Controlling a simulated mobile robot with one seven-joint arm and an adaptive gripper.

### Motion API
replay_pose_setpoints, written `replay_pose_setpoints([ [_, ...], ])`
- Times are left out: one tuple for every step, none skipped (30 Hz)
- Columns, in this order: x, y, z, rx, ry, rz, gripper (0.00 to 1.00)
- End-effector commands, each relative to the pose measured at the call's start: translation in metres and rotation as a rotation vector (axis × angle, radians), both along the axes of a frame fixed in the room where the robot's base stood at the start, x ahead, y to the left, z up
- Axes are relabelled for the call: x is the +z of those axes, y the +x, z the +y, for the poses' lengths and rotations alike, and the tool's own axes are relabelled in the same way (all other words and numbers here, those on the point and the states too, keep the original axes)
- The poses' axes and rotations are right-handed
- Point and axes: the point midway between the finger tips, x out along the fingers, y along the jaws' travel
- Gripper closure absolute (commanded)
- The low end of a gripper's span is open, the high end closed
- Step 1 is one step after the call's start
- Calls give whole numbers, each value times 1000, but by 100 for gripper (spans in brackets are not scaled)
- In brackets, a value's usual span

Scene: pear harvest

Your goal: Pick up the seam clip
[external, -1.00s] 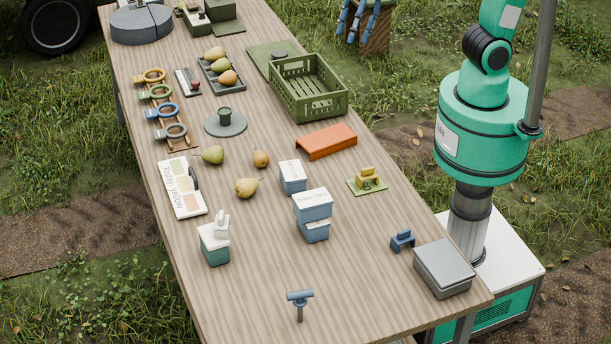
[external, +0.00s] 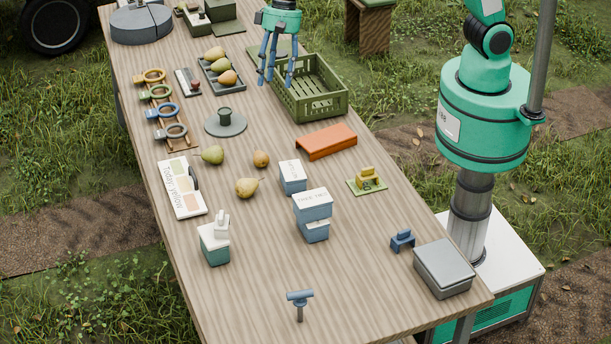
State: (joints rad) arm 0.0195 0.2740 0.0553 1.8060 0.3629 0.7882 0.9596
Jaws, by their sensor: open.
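My gripper (external: 275,80) hangs over the far part of the table, in front of the far left corner of the green crate in this view. Its blue fingers point down, spread apart and empty. Two small clip-like pieces are in view. A blue one (external: 402,240) stands on bare table near the grey lidded box. A yellow one (external: 368,177) sits on a small green pad (external: 353,186). I cannot tell for sure which is the seam clip. Both are well apart from my gripper, nearer the front.
The green crate (external: 318,105) looks empty. An orange tray-like piece (external: 327,141), small blue boxes (external: 312,204) and loose pears (external: 246,187) lie mid-table. The grey lidded box (external: 443,268) is at the front right. A blue T-shaped tool (external: 300,299) stands near the front. Bare table surrounds it.

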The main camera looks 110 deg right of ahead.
Motion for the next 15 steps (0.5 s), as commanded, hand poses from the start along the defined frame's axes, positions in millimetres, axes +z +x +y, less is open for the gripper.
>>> replay_pose_setpoints([
  [-8, 12, 1, -29, 14, 17, 47],
  [-14, 18, 1, -47, 21, 26, 47],
  [-20, 26, 2, -74, 32, 37, 47],
  [-26, 32, 3, -91, 41, 45, 47],
  [-31, 38, 3, -111, 50, 54, 47],
  [-38, 46, 4, -136, 60, 65, 47],
  [-45, 51, 4, -156, 68, 75, 47],
  [-50, 57, 5, -174, 75, 83, 47],
  [-58, 64, 6, -200, 86, 96, 47],
  [-64, 70, 6, -220, 94, 104, 47],
  [-70, 75, 7, -238, 102, 114, 47],
  [-79, 82, 7, -264, 111, 126, 47],
  [-85, 87, 8, -282, 119, 134, 47],
  [-92, 92, 8, -303, 126, 144, 47],
  [-101, 98, 9, -329, 136, 155, 47],
])
